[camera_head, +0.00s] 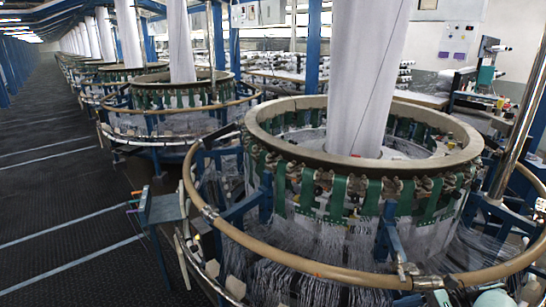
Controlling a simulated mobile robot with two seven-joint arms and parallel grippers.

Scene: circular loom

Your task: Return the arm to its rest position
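Neither of my grippers shows in the head view, and I cannot make out either arm. A large circular loom (345,164) fills the right half, with a pale ring rim on top and green parts below it. A white fabric tube (365,70) rises from its middle and runs out of the top of the picture. A tan tubular hoop (300,264) runs around the loom's lower front. Whether anything is held cannot be seen.
More circular looms (185,80) stand in a row toward the back left. A blue box on a stand (163,208) is at the near loom's left side. The dark floor aisle (60,200) on the left is clear. A workbench (425,98) stands at the back right.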

